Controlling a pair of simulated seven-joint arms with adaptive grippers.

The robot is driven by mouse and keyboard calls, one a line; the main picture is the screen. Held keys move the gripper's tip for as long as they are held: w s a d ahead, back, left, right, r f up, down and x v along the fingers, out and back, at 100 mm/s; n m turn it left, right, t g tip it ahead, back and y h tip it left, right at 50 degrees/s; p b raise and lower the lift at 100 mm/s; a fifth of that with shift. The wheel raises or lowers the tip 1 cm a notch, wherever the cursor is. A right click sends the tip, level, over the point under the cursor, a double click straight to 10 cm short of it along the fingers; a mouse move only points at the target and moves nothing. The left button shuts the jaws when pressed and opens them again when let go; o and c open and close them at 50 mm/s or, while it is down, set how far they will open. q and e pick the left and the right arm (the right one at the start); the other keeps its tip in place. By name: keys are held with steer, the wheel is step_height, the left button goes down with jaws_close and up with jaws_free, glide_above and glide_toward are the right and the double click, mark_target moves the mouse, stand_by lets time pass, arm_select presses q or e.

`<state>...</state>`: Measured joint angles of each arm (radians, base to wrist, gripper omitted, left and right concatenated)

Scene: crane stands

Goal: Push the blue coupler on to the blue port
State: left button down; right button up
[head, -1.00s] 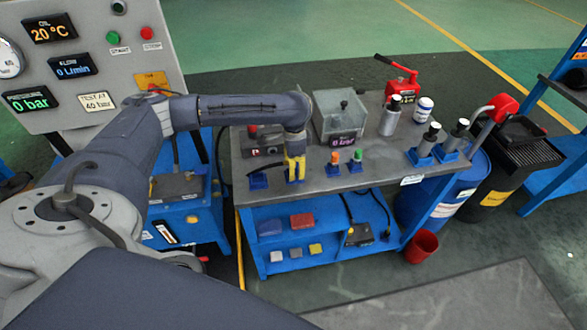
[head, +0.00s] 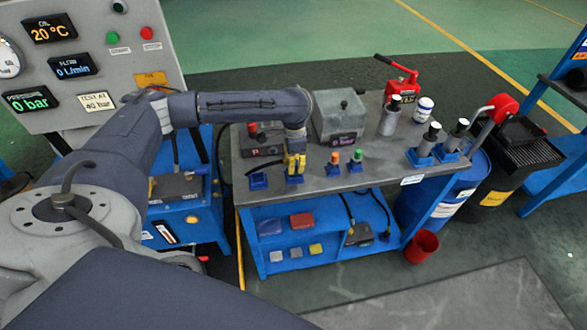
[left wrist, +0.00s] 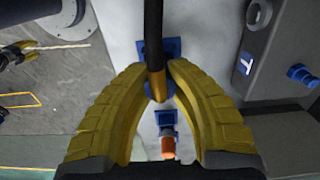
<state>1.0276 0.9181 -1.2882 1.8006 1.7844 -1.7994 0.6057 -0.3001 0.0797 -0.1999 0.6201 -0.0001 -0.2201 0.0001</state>
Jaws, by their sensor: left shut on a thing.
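My left gripper (head: 295,165) is over the front of the workbench, above a blue holder (head: 295,179). In the left wrist view its yellow fingers (left wrist: 160,82) are closed around a coupler with a brass-coloured band and a blue end (left wrist: 158,91). A black hose (left wrist: 153,30) runs from it; this seems to be the blue coupler. A round blue fitting (left wrist: 300,75), apparently the blue port, sticks out beside a grey block with a "T" label (left wrist: 244,66). It is apart from the coupler.
An empty-looking blue holder (head: 258,181) stands left of the gripper. Orange-topped (head: 335,157) and green-topped (head: 357,155) couplers stand close on its right. Behind are a dark block (head: 262,150) and a grey tank (head: 338,113). Cylinders (head: 390,118) stand further right.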

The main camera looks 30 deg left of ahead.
arm_select(q)
steer(key=shift+r, duration=2)
steer(key=w+a+r+n, duration=0.1)
steer(key=w+a+r, duration=0.1)
steer(key=w+a, duration=0.1)
steer(key=w+a+r, duration=0.1)
steer(key=w+a, duration=0.3)
steer(key=w, duration=0.1)
steer(key=w+a+r+n, duration=0.1)
steer(key=w+a+r, duration=0.1)
steer(key=w+a, duration=0.2)
steer(key=shift+w+r+n, duration=0.15)
steer(key=shift+r+n, duration=0.15)
steer(key=shift+r, duration=0.05)
steer(key=shift+f, duration=1.05)
steer(key=shift+n, duration=0.8)
